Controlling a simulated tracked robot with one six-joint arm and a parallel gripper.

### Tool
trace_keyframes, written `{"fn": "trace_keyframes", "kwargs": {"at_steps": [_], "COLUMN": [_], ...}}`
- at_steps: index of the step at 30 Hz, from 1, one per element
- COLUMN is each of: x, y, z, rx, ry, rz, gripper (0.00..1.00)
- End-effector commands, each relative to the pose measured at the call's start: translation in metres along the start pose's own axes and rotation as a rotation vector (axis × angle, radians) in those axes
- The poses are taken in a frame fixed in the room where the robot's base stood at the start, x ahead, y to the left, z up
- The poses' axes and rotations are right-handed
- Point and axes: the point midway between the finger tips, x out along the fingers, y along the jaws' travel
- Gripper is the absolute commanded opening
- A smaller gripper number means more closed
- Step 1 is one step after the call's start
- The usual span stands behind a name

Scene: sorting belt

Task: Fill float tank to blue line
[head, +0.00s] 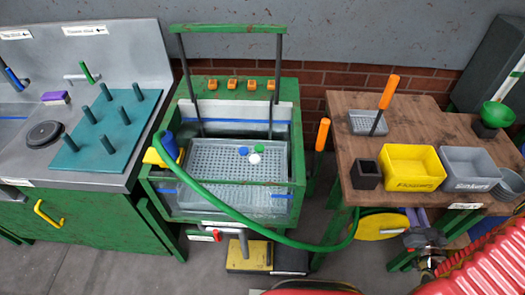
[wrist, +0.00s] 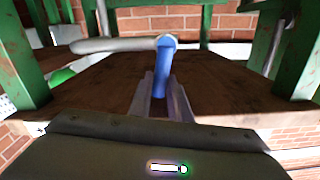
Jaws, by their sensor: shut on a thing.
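The clear-walled float tank (head: 170,195) stands in a green frame in the head view. A blue line (head: 235,121) shows on its back wall. Blue (head: 243,151), green (head: 262,148) and white (head: 254,159) balls are over a pale perforated tray (head: 215,165). I cannot tell the water level. A green hose (head: 240,222) runs from the tank's left side, by a blue nozzle (head: 170,146), towards the right table. My gripper (head: 414,217) is low at that table's front. In the wrist view my gripper (wrist: 161,98) is shut on a blue handle (wrist: 163,68) beside a grey pipe (wrist: 105,45).
The wooden table (head: 400,125) has green legs close to my arm and holds a yellow bin (head: 412,168) and a grey bin (head: 470,169). A yellow disc (head: 380,226) is under its front. A steel counter with a teal peg board (head: 105,130) stands left.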

Motion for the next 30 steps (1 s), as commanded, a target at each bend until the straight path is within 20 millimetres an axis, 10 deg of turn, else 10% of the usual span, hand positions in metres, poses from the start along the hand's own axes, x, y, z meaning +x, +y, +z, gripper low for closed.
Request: {"fn": "trace_keyframes", "kwargs": {"at_steps": [18,19,30], "x": [0.000,0.000,0.000], "y": [-0.011,-0.011,-0.012], "z": [0.001,0.001,0.001], "rx": [-0.227,-0.226,-0.225], "ry": [-0.001,-0.001,0.000], "rz": [0.002,0.002,0.001], "gripper": [0.00,0.20,0.46]}}
